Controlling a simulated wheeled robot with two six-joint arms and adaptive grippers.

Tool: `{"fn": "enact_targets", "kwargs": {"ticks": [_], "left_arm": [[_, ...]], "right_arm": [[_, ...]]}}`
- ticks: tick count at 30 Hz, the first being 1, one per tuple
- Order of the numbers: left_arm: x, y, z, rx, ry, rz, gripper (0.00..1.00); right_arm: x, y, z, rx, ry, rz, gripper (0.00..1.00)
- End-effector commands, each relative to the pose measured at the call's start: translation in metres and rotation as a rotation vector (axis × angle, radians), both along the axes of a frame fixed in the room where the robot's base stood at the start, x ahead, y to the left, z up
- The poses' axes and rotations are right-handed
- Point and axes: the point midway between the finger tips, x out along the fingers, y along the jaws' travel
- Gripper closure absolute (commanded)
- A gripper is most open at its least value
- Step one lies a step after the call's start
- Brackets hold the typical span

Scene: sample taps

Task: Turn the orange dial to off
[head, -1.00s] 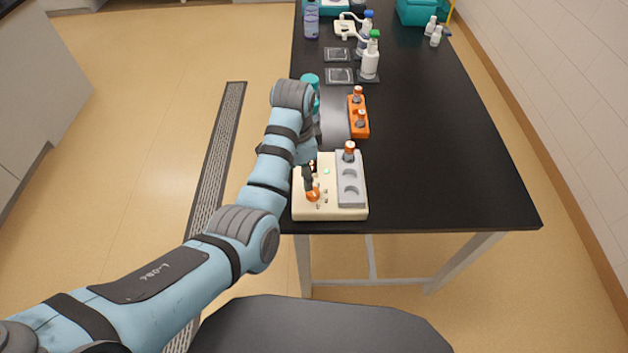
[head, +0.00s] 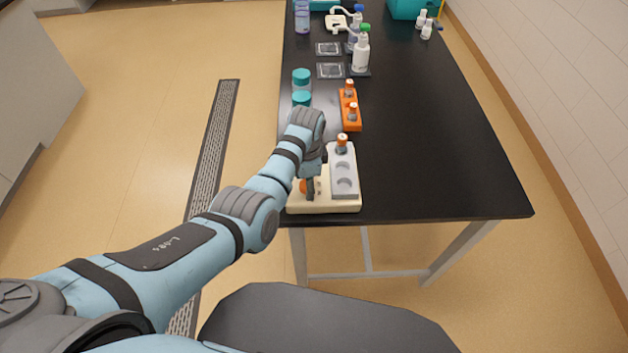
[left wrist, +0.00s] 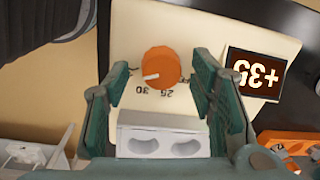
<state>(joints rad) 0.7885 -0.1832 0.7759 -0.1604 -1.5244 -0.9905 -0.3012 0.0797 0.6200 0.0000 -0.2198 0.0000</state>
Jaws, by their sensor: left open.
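The orange dial (left wrist: 162,67) with a white pointer mark sits on a cream base unit. In the left wrist view its mark points to the lower left, near printed numbers 30 and 25. In the head view the dial (head: 303,186) is partly hidden behind my gripper. The cream unit (head: 325,208) stands at the table's near left corner. My left gripper (left wrist: 162,62) is open, its fingertips on either side of the dial; I cannot tell whether they touch it. In the head view the gripper (head: 310,188) points down over the unit. My right gripper is not in view.
A dark display (left wrist: 255,75) seems to read +35, upside down. A grey holder (head: 344,182) bears an orange-capped vial (head: 342,142). Behind stand an orange rack (head: 350,122) with vials and teal-lidded jars (head: 301,76). The table's right side is clear.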

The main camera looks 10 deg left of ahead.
Motion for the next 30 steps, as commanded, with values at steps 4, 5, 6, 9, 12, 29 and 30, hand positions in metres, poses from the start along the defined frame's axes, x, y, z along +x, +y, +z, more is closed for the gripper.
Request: {"fn": "enact_targets", "kwargs": {"ticks": [4, 5, 6, 9, 12, 29, 30], "left_arm": [[0.0001, -0.0005, 0.0003, 0.000, 0.000, -0.001, 0.54], [0.0001, -0.0007, 0.0004, 0.000, 0.000, -0.001, 0.59], [0.0002, -0.0009, 0.0004, 0.000, 0.000, -0.002, 0.65], [0.0003, -0.0014, 0.0005, 0.000, 0.000, -0.002, 0.81], [0.0004, -0.0018, 0.0006, -0.001, 0.000, -0.003, 0.97], [0.0015, -0.0031, 0.0013, -0.003, -0.001, 0.150, 0.98], [0.0015, -0.0031, 0.0012, -0.002, -0.001, 0.179, 0.98]], "right_arm": [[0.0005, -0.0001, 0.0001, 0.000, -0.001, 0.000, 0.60], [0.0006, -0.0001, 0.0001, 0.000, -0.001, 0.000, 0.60], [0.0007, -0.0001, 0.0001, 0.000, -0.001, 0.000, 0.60], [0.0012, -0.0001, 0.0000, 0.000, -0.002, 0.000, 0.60], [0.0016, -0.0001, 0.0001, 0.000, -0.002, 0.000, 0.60], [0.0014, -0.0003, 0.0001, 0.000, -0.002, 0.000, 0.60], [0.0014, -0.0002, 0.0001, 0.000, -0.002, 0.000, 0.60]]}}
